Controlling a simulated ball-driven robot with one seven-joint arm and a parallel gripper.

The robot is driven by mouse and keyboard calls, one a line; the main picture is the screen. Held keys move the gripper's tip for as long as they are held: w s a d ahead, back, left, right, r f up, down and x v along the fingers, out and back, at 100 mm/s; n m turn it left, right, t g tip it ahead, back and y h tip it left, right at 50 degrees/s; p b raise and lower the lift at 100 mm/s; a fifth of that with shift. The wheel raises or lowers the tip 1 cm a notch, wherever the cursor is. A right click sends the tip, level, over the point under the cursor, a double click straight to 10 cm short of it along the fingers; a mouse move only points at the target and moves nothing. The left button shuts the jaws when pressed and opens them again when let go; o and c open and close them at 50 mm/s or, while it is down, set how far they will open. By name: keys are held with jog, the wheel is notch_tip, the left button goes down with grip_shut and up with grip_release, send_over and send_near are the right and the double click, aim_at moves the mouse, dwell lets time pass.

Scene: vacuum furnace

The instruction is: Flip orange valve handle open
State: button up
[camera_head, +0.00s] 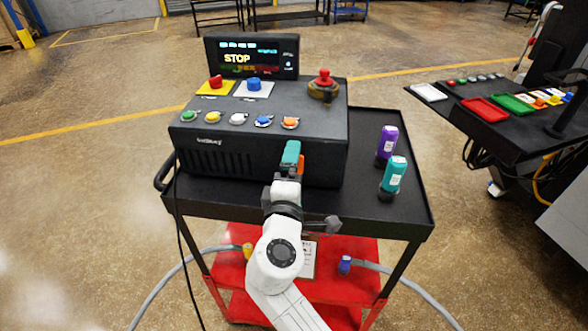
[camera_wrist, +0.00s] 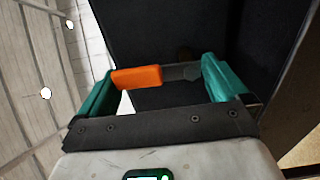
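The orange valve handle (camera_wrist: 137,77) lies roughly level between the two teal fingers of my gripper (camera_wrist: 160,68) in the wrist view. Its orange end is at the left finger, and a dark grey part runs towards the right finger. The fingers are wide apart; I cannot tell whether they touch the handle. In the head view, my gripper (camera_head: 291,153) is at the front face of the dark control box (camera_head: 225,160), low on its right side. Only a small piece of the handle (camera_head: 301,164) shows beside the teal finger; the valve body is hidden.
The box stands on a black cart top (camera_head: 370,218) with a red lower shelf (camera_head: 340,300). A purple bottle (camera_head: 388,142) and a teal bottle (camera_head: 393,176) stand right of my gripper. A screen (camera_head: 253,56) reads STOP. Another cart (camera_head: 510,140) holds coloured trays at the right.

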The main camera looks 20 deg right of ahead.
jog(key=shift+s, duration=0.1)
jog(key=b+v, duration=0.2)
jog(key=v, duration=0.8)
jog(key=shift+s+a, duration=0.15)
jog(key=shift+s, duration=0.15)
